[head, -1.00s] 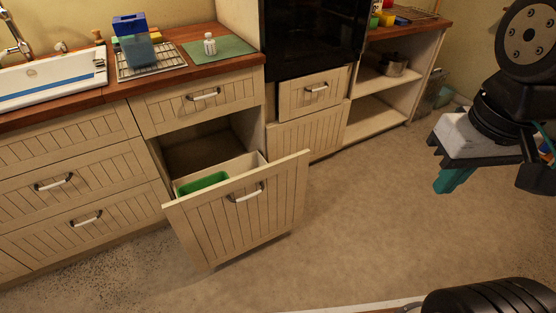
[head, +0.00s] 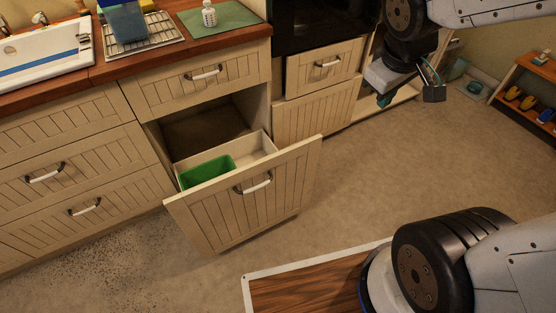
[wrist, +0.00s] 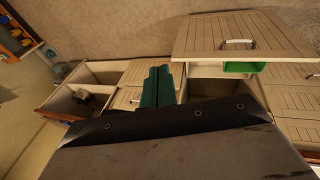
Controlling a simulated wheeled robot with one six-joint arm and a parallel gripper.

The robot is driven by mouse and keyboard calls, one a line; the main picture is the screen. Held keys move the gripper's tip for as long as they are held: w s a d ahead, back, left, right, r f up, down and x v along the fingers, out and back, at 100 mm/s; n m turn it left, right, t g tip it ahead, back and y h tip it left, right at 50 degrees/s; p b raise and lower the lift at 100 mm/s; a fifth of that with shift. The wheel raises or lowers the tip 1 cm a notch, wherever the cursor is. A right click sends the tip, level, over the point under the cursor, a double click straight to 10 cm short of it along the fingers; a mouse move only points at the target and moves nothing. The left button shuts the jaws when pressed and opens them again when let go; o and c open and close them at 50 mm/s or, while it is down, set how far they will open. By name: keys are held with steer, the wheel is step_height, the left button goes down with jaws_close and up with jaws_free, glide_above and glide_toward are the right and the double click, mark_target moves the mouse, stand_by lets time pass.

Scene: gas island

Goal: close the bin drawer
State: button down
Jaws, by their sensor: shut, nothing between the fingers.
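The bin drawer (head: 250,197) is pulled out from the lower cabinet, with a green bin (head: 207,172) inside it and a handle (head: 253,184) on its front. In the wrist view the drawer front (wrist: 243,34) shows at the upper right, with a bit of the green bin (wrist: 243,67). My gripper (head: 384,100) is shut and empty. It is up and to the right of the drawer, apart from it, in front of the oven column. In the wrist view its green fingers (wrist: 157,86) are together, left of the drawer.
A closed drawer (head: 200,78) is above the bin opening, under the wooden counter (head: 90,76) with the sink (head: 45,62). Floor (head: 345,185) right of the bin drawer is clear. A low shelf (head: 525,95) stands at the far right.

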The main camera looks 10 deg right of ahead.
steer(key=w+d+f+n+t, duration=0.1)
steer(key=w+f+n, duration=0.4)
steer(key=w+f, duration=0.45)
steer(key=n+y, duration=0.8)
steer(key=n, duration=0.3)
glide_toward(272, 166)
step_height(272, 166, down, 4)
steer(key=a, duration=0.1)
steer(key=shift+w+a, duration=0.45)
steer(key=shift+w, duration=0.25)
